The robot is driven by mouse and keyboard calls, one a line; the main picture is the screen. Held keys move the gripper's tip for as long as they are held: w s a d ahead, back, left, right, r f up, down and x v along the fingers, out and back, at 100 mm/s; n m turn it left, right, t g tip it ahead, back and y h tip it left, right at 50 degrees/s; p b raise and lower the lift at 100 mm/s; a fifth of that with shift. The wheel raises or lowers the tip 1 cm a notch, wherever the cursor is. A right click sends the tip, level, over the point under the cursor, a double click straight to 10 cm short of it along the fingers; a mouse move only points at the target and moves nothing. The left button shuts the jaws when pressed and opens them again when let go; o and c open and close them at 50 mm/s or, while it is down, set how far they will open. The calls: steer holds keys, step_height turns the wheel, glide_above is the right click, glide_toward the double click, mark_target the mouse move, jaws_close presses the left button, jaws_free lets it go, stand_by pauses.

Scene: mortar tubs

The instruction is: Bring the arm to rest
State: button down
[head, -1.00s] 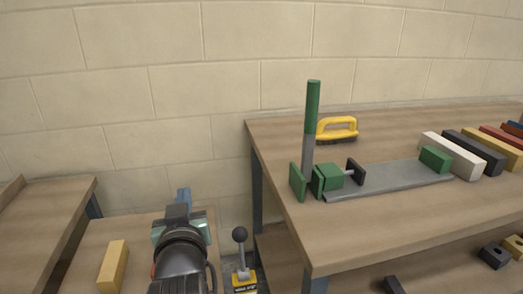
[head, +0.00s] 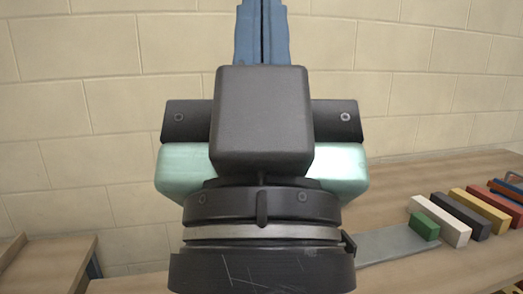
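My gripper (head: 262,30) fills the middle of the head view, seen from behind and raised close to the camera. Its blue fingers point up and away and lie close together at the top edge; their tips are cut off by the frame. I cannot see whether anything is between them. The black and pale green gripper body and black wrist hide much of the scene behind.
A workbench (head: 460,262) stands at the right, with a grey plate (head: 400,243), a green block (head: 425,226), a white block (head: 440,220) and several other coloured blocks. A lower wooden surface (head: 45,262) is at the left. A pale block wall (head: 90,60) is behind.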

step_height(320, 180, up, 22)
steer(key=p, duration=1.9)
steer(key=shift+p, duration=0.3)
